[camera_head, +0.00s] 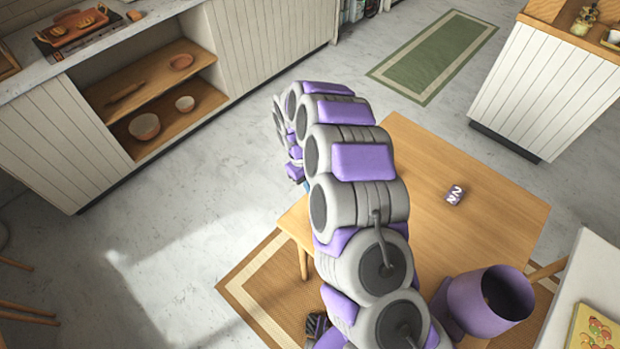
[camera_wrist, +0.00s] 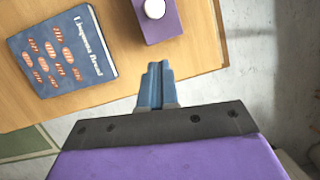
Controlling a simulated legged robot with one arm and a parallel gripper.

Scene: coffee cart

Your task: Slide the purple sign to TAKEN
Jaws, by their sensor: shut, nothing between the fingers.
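My gripper (camera_wrist: 156,72) has blue fingers, pressed together and empty. In the wrist view it points at the table, just below a purple block with a round white knob (camera_wrist: 172,28) near the table edge. A gap shows between the fingertips and the block in the picture. The block's top is cut off by the frame, and I see no TAKEN lettering on it. In the head view my gripper (camera_head: 305,187) is mostly hidden behind my arm at the table's left edge, and this block is not visible there.
A blue book (camera_wrist: 62,58) lies left of the block. On the wooden table (camera_head: 490,235) is a small purple piece with white marks (camera_head: 454,195). A counter with shelves (camera_head: 140,90) stands at the upper left. Floor (camera_head: 190,210) left of the table is clear.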

